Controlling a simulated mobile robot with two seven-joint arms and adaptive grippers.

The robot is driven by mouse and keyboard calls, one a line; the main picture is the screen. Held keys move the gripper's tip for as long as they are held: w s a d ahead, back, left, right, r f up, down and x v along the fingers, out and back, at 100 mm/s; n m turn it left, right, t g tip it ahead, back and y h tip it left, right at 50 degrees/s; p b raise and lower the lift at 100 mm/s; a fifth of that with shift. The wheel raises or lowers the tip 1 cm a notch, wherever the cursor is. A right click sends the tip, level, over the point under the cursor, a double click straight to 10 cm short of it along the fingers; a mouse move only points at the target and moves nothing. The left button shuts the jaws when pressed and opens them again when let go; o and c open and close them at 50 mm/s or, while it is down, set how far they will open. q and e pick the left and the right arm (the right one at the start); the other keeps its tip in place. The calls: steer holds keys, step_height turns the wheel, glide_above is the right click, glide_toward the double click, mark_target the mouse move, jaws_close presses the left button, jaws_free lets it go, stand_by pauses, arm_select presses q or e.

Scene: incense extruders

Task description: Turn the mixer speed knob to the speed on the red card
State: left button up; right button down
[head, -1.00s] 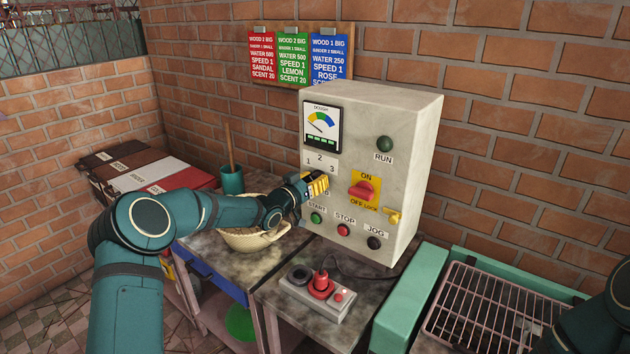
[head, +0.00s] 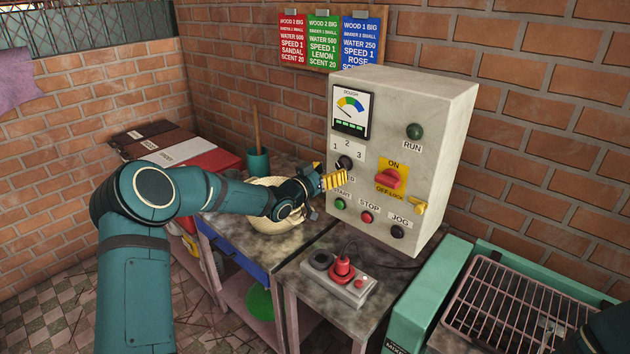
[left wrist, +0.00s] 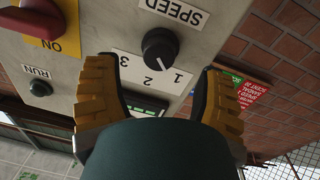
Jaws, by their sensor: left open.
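The black mixer speed knob (head: 345,163) is on the grey control panel (head: 450,130), below the printed numbers 1, 2 and 3. In the left wrist view, which is upside down, the white line on the knob (left wrist: 160,48) points toward 1. The red card (head: 293,42) on the wall reads SPEED 1. My left gripper (head: 334,180) is open and empty, just in front of the panel, below and left of the knob in the head view. Its two yellow fingers (left wrist: 160,72) stand apart with the knob beyond them, not gripped. My right gripper is out of view.
A red ON/OFF switch (head: 390,178), yellow lock (head: 420,206) and START, STOP and JOG buttons sit close by on the panel. A pale bowl (head: 277,222) lies under my left arm.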

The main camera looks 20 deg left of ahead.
arm_select(q)
steer(key=v, duration=0.7)
steer(key=shift+s, duration=0.2)
steer(key=s+d+f+n+g+y, duration=0.1)
steer(key=s+d+f+n+g, duration=0.15)
steer(key=s+d+f, duration=0.55)
steer(key=s+d+f+n+g+y, duration=0.1)
steer(key=s+d+f+g, duration=0.25)
steer(key=f, duration=0.85)
steer(key=s+d+f+g, duration=0.2)
steer(key=s+f+g, duration=0.1)
steer(key=s, duration=0.4)
steer(key=s+d+f+g+y, duration=0.1)
steer(key=s+d+f+g, duration=0.1)
steer(key=s, duration=0.5)
steer(key=s+d+f+n+g, duration=0.1)
steer(key=s+d+f+g, duration=0.1)
steer(key=s+f+g, duration=0.2)
steer(key=s+f, duration=0.2)
steer(key=s, duration=0.2)
steer(key=shift+w+r, duration=0.1)
